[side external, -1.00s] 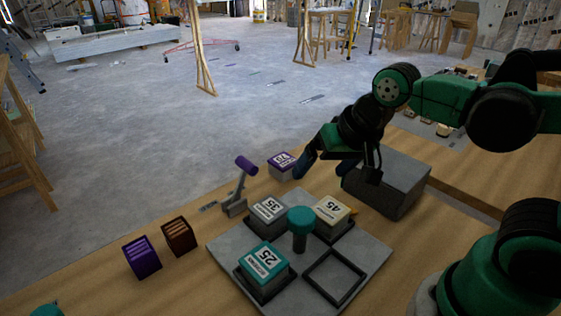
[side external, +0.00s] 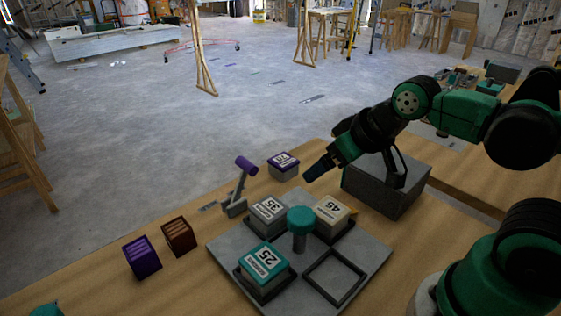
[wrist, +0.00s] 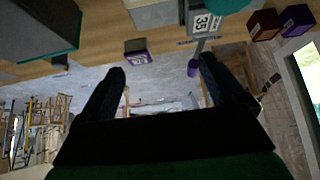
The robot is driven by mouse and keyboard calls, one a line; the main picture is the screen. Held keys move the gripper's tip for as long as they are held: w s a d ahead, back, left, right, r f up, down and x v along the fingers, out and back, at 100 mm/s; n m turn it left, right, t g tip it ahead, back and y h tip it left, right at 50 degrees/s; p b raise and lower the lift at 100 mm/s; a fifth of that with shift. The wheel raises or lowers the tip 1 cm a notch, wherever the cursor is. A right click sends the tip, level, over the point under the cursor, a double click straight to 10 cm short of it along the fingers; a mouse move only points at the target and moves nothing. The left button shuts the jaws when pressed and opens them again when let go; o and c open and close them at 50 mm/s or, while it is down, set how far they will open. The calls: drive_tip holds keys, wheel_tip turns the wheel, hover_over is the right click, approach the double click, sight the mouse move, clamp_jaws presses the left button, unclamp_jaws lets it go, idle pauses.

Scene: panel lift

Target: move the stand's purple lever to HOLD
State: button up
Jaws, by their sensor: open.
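The stand's purple lever (side external: 245,166) rises from a small grey base on the table, behind the grey plate, its purple grip tilted up and to the right. It also shows in the wrist view (wrist: 193,67), between the fingers and nearer the right one. My gripper (side external: 308,178) is open and empty, to the right of the lever and apart from it, above the table. In the wrist view its two dark fingers (wrist: 162,72) are spread wide. A small label strip lies by the lever's base; its words are too small to read.
A grey plate (side external: 225,246) carries blocks marked 35 (side external: 268,212), 45 (side external: 333,211) and 25 (side external: 263,264) around a teal knob (side external: 301,217). A purple-and-white block (side external: 284,165) sits behind it. Purple (side external: 142,257) and brown (side external: 179,237) blocks stand left; a grey box (side external: 387,187) stands right.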

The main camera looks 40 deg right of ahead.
drive_tip(key=shift+o, duration=0.4)
drive_tip(key=n+g, duration=0.5)
drive_tip(key=n, duration=0.8)
hover_over(247, 161)
drive_tip(key=s+d, duration=0.2)
drive_tip(key=s, duration=0.1)
drive_tip(key=w+n, duration=0.1)
drive_tip(key=a+f+n+g, duration=0.1)
drive_tip(key=w+f+n+g, duration=0.1)
drive_tip(key=n, duration=0.1)
drive_tip(key=shift+w+a, duration=0.35)
drive_tip(key=shift+w+a+f+n, duration=0.1)
drive_tip(key=shift+w+f+n, duration=0.1)
drive_tip(key=shift+f+n, duration=0.35)
drive_tip(key=shift+f, duration=2.65)
